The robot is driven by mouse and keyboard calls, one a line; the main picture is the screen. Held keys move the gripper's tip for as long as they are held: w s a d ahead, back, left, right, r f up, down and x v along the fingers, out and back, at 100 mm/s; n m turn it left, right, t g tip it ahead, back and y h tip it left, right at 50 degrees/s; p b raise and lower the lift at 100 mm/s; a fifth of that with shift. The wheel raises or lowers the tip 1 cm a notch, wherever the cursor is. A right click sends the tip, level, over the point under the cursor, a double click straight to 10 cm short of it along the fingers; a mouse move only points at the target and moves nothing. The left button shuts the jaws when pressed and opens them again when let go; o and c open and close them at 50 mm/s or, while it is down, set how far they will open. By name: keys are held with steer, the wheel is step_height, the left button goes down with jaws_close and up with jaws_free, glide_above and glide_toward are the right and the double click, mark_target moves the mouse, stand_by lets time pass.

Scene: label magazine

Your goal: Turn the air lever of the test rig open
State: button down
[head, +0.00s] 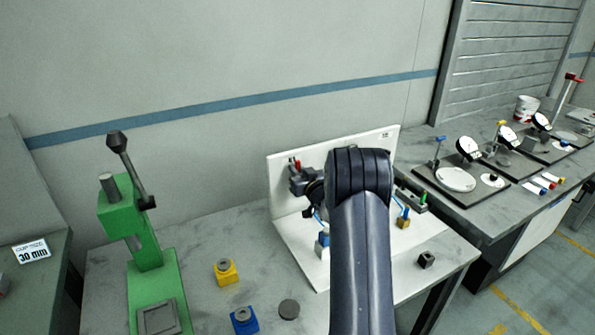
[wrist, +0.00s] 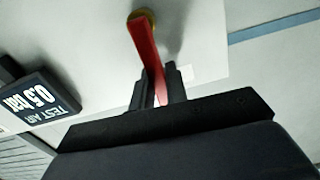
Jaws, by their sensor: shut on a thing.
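The red air lever (wrist: 148,50) shows in the wrist view, running from a brass pivot (wrist: 143,18) on the white panel down between my fingers. My gripper (wrist: 157,82) is shut on the lever's free end, one dark finger on each side. In the head view the test rig's white panel (head: 385,150) stands on the grey bench, and a bit of red (head: 296,162) shows at the left of the panel by my gripper. My own arm hides the middle of the rig there. A dark display (wrist: 42,98) beside the lever reads TEST AIR 0.5 bar.
A green press (head: 150,225) stands at the left of the bench. A small black block (head: 426,260) sits at the right. Dial gauges (head: 467,148) stand on the right bench.

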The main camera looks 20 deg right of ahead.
steer(key=shift+a+f+b, duration=0.1)
steer(key=shift+f+b, duration=0.05)
steer(key=shift+b, duration=0.85)
steer(key=shift+n+b, duration=0.4)
steer(key=c, duration=1.4)
jaws_free()
steer(key=shift+s, duration=0.1)
steer(key=s+b, duration=0.3)
steer(key=s, duration=0.7)
steer(key=shift+s, duration=0.3)
steer(key=shift+w+r, duration=0.1)
steer(key=shift+r, duration=0.1)
